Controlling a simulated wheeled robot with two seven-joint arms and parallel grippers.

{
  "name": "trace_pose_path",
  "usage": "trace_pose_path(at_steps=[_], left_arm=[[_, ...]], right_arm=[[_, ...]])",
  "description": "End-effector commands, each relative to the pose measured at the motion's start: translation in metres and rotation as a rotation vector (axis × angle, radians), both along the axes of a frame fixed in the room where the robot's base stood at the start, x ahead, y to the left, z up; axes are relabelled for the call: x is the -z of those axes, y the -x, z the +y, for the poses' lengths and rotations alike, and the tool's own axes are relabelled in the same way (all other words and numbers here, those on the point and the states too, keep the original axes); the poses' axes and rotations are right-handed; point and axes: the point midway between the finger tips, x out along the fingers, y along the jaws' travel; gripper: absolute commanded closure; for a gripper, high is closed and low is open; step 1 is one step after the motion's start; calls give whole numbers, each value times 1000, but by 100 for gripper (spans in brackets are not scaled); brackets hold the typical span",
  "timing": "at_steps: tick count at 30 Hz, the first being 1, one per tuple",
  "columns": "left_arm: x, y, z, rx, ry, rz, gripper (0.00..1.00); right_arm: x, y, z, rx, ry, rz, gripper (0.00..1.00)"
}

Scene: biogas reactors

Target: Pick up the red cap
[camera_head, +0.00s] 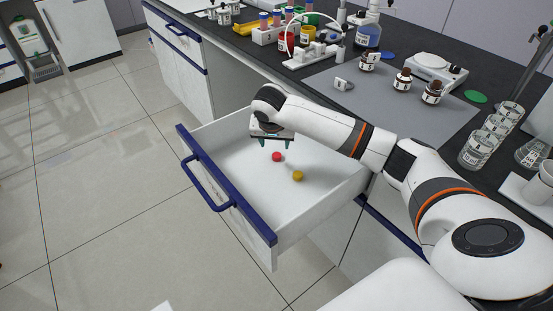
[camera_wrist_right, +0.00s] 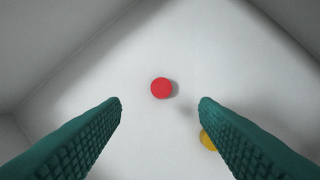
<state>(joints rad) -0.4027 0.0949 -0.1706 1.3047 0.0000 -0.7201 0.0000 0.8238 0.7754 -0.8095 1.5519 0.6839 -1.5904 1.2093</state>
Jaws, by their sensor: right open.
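The red cap (camera_head: 277,157) lies on the floor of the open white drawer (camera_head: 240,195). In the right wrist view the red cap (camera_wrist_right: 161,88) sits in the upper middle, ahead of the space between the two green fingers. My right gripper (camera_head: 273,142) is open and empty, above the drawer floor and over the red cap; it also shows in the right wrist view (camera_wrist_right: 160,102). The fingers do not touch the cap. My left gripper is not in view.
A yellow cap (camera_head: 298,175) lies in the drawer near the red one, partly behind the right-hand finger in the wrist view. The drawer's blue front (camera_head: 225,185) and white walls surround the caps. The dark bench (camera_head: 400,50) beyond holds bottles, beakers and a scale.

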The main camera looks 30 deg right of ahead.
Motion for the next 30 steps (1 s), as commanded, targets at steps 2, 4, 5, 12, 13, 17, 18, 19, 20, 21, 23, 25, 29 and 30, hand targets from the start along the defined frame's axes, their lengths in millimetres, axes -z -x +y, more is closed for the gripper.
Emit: trace_pose_path(at_steps=[2, 4, 5, 12, 13, 17, 18, 19, 20, 21, 23, 25, 29, 30], left_arm=[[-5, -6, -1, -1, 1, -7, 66], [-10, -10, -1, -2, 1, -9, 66], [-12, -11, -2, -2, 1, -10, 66], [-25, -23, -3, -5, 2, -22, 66], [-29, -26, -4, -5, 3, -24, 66], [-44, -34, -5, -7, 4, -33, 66], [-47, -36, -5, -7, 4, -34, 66], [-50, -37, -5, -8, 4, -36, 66], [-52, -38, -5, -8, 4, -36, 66], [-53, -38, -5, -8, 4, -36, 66], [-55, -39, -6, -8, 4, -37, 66], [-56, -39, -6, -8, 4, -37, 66], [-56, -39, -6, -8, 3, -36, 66], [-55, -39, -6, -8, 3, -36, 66]], right_arm=[[14, -4, -3, 1, 0, 0, 45], [21, -6, -5, 1, 0, 1, 45], [23, -7, -6, 1, 0, 0, 45], [44, -12, -12, 1, 2, 2, 45], [48, -13, -14, 2, 1, 1, 45], [65, -18, -18, 1, 0, 0, 45], [69, -20, -19, 0, 1, 1, 45], [71, -21, -20, 0, 1, -1, 45], [73, -21, -21, 0, 1, -1, 45], [74, -22, -21, 0, 1, -1, 45], [75, -22, -22, 0, 1, -1, 45], [75, -22, -21, 0, 0, -1, 45], [75, -22, -21, 0, 0, -1, 48], [75, -22, -21, 0, 0, -1, 55]])
